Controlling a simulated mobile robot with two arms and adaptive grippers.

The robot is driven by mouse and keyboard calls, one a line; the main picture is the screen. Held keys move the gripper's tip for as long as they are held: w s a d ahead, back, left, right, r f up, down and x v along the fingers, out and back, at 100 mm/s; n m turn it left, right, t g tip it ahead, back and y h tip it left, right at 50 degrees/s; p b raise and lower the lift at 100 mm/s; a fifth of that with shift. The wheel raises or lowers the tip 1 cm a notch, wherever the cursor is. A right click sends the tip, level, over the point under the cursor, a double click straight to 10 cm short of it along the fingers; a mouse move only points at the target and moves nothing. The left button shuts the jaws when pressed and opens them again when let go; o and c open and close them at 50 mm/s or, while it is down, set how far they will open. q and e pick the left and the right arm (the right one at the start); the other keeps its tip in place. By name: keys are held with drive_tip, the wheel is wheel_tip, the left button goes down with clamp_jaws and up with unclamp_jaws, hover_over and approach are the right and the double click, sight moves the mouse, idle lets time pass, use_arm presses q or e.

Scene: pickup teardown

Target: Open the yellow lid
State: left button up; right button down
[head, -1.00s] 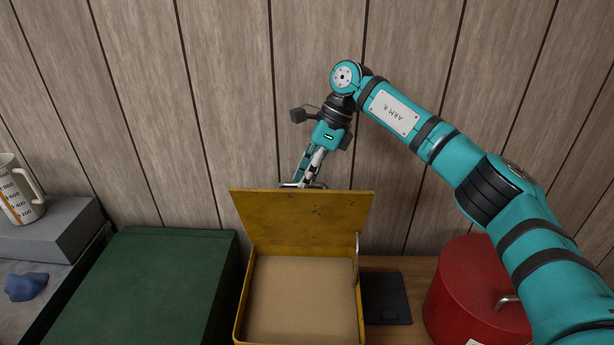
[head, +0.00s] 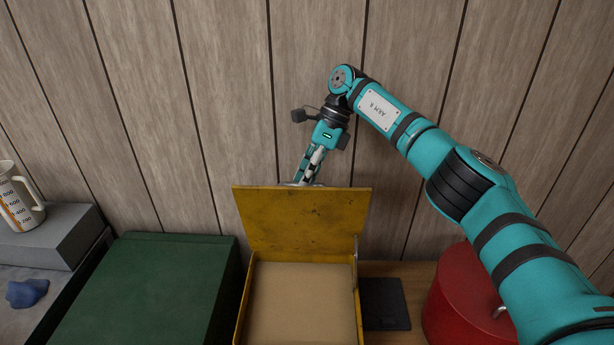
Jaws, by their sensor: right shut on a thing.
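The yellow lid (head: 304,222) stands raised at the back of the yellow box (head: 360,310), with its inner face toward me. The box is open and its tan inside floor shows. A thin metal stay (head: 356,250) shows at the right side between lid and box. My right gripper (head: 302,180) points down at the lid's top edge and is shut on the lid's handle, which is mostly hidden behind the lid. My left gripper is not in view.
A green box (head: 140,285) stands close on the left. A red round container (head: 470,300) and a dark flat item (head: 385,303) are on the right. A grey case (head: 55,235) with a measuring jug (head: 20,200) and a blue lump (head: 27,292) are far left. A wood-panel wall is behind.

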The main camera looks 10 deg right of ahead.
drive_tip(key=c, duration=1.7)
unclamp_jaws()
drive_tip(key=shift+d+f, duration=0.15)
drive_tip(key=shift+f, duration=0.55)
drive_tip(key=shift+o, duration=1.3)
drive_tip(key=shift+w+f, duration=0.1)
drive_tip(key=shift+w, duration=0.1)
drive_tip(key=shift+o, duration=0.5)
drive_tip(key=shift+w, duration=0.35)
drive_tip(key=s+v, duration=0.1)
drive_tip(key=v, duration=0.6)
drive_tip(key=shift+w+r, duration=0.3)
drive_tip(key=shift+r, duration=0.15)
drive_tip(key=shift+r, duration=0.1)
